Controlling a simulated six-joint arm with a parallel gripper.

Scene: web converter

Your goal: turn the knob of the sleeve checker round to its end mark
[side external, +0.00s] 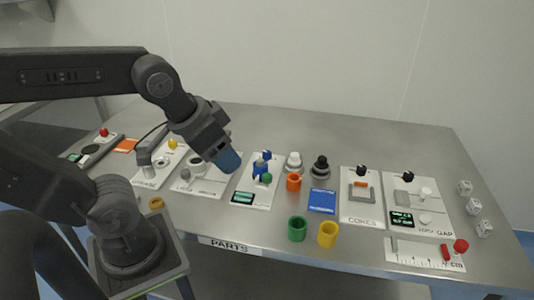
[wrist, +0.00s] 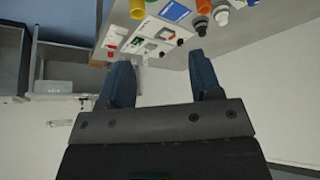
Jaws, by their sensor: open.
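No label reading "sleeve checker" is legible. A white panel (side external: 268,190) with blue blocks (side external: 261,164), a green knob (side external: 266,178) and a small dark display (side external: 243,198) stands mid-bench; I cannot tell whether it is the checker. My gripper (side external: 229,161) hangs above the bench, left of the blue blocks in the side view, apart from them. In the wrist view my gripper (wrist: 162,84) is open, with nothing between its two blue fingers. The panel behind my gripper is partly hidden in the side view.
Orange (side external: 293,182), green (side external: 297,229) and yellow (side external: 328,234) sleeves stand near a blue card (side external: 322,201). White (side external: 294,163) and black (side external: 320,167) knobbed pieces stand behind. The CORES panel (side external: 362,211) and a gap panel (side external: 427,222) lie right. The bench's back is clear.

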